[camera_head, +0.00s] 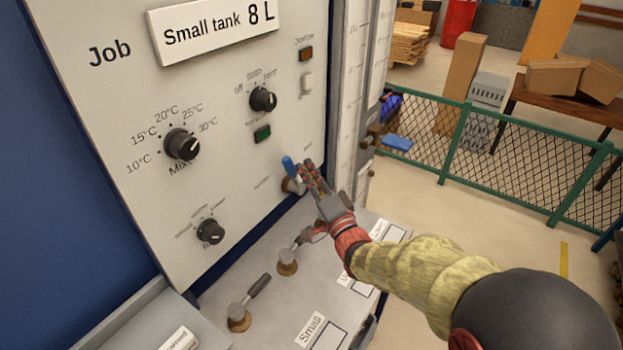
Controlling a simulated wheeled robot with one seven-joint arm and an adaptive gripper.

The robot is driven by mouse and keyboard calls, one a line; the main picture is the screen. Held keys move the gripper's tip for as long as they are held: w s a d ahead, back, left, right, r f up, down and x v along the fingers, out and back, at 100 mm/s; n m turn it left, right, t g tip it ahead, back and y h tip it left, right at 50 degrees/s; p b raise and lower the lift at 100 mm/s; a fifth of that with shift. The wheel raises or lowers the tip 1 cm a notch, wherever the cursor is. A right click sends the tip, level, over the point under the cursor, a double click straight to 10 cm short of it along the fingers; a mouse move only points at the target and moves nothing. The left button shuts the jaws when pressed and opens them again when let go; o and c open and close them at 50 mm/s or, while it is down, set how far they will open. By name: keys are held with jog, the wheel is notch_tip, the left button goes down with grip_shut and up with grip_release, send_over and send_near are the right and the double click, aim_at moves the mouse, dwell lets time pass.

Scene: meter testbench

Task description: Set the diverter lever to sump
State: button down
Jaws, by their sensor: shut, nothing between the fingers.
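The diverter lever (289,167) appears to be the blue-handled lever low on the right of the upright panel (105,160). It has a brass-coloured base, and the blue handle points up and to the left. Small labels sit beside it, too small to read. My gripper (307,170) is shut and empty, with its fingertips right beside the blue handle on its right. I cannot tell whether they touch it. The fingers hide part of the lever's base.
Two grey-handled levers (249,302) (287,262) stand on the lower ledge, the farther one close under my gripper. Black knobs (182,145) (263,99) (211,231) stick out of the panel. A green mesh fence (500,150) stands behind at right, with open floor before it.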

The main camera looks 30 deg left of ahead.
jog(key=shift+s+f+b, duration=0.1)
jog(key=shift+s+b, duration=0.55)
dwell(0.3)
